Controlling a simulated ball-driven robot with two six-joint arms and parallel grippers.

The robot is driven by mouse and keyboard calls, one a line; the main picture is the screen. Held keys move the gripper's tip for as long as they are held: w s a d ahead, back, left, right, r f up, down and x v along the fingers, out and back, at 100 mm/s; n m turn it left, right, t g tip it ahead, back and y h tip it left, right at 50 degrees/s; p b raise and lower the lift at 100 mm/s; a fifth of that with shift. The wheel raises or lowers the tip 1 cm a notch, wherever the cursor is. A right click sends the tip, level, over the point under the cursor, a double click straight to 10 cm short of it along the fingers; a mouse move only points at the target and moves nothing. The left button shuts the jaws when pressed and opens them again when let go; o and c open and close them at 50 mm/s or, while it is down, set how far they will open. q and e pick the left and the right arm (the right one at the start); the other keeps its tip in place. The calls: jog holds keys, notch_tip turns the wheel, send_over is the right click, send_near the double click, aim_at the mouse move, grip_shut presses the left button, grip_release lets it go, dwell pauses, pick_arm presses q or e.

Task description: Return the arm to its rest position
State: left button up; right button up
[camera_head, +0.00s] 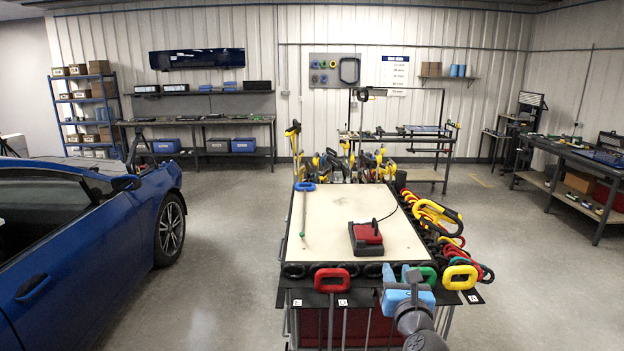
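A red-handled rod (332,278) and a yellow-handled rod (460,277) hang on the cart's near edge. A blue-handled rod (304,205) and a red-black device (367,237) lie on top. A blue car (85,225) stands left. Floor between is clear.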

pick_arm(q)
jog(key=s+d+r+n+h, duration=0.2)
jog(key=s+d+n+h, duration=0.15)
jog(key=n+h, duration=0.4)
jog(key=s+a+f+n+h+b, duration=0.1)
jog(key=s+a+f+n+b, duration=0.1)
jog(key=s+a+f+n, duration=0.5)
jog(key=s+a+f+n+h+b, duration=0.2)
jog(key=s+a+f+n, duration=0.2)
jog(key=a+f+n, duration=0.75)
jog(key=s+a+f+n+y+b, duration=0.2)
jog(key=s+a+f+n+y, duration=0.3)
jog(key=s+a, duration=0.6)
jog(key=s+a+f+n+y+b, duration=0.2)
jog(key=s+a+f+n+y, duration=0.4)
jog(key=s+a, duration=0.6)
notch_tip(320, 180, down, 2)
jog(key=shift+a+f, duration=0.1)
jog(key=shift+a, duration=1.1)
pick_arm(e)
notch_tip(320, 180, down, 8)
jog(key=shift+w+f, duration=0.25)
jog(key=shift+w, duration=0.1)
